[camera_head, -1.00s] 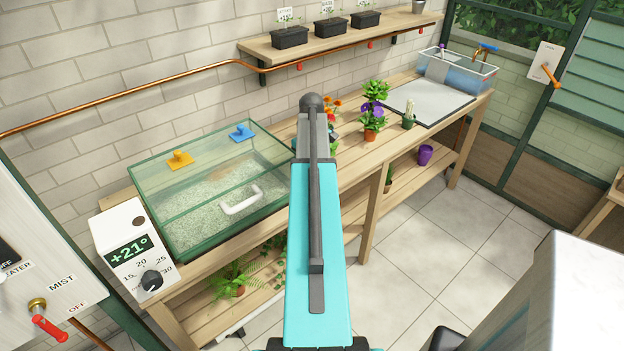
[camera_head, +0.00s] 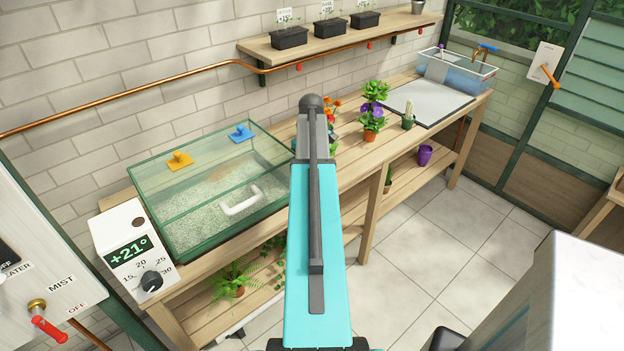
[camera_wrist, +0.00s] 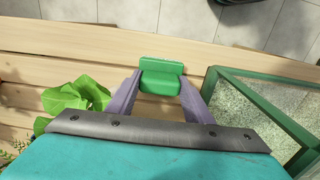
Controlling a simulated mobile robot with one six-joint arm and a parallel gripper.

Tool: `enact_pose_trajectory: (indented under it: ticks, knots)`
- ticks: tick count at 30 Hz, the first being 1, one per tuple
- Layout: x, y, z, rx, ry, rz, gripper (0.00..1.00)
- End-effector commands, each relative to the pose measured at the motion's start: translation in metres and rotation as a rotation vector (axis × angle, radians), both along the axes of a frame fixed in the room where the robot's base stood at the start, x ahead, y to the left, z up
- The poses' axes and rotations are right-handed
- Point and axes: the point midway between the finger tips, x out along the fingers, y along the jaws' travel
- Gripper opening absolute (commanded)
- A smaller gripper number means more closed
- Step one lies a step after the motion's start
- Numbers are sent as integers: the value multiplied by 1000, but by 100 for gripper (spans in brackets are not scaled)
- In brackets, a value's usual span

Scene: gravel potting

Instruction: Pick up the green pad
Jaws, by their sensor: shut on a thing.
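The green pad (camera_wrist: 161,78) shows in the wrist view as a small block with a wider ridge along its far edge. My gripper (camera_wrist: 160,86) has its two purple-grey fingers on either side of the pad, shut on it. The pad is over the wooden bench top; I cannot tell whether it touches the wood. In the head view my own arm hides the gripper and the pad.
A glass tank (camera_head: 215,195) of gravel with a green frame stands left of my arm; its edge (camera_wrist: 265,110) is close right of the gripper in the wrist view. A leafy plant (camera_wrist: 75,97) is close on the left. Potted flowers (camera_head: 372,115) stand further along the bench.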

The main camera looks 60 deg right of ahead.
Motion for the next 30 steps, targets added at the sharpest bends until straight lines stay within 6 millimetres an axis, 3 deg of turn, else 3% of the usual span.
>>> enact_pose_trajectory:
  ticks: [8,14,30]
  knots:
    - [0,0,4,-1,-1,0,20]
    - [1,0,17,-1,-1,1,20]
    - [1,-1,83,-2,-2,1,20]
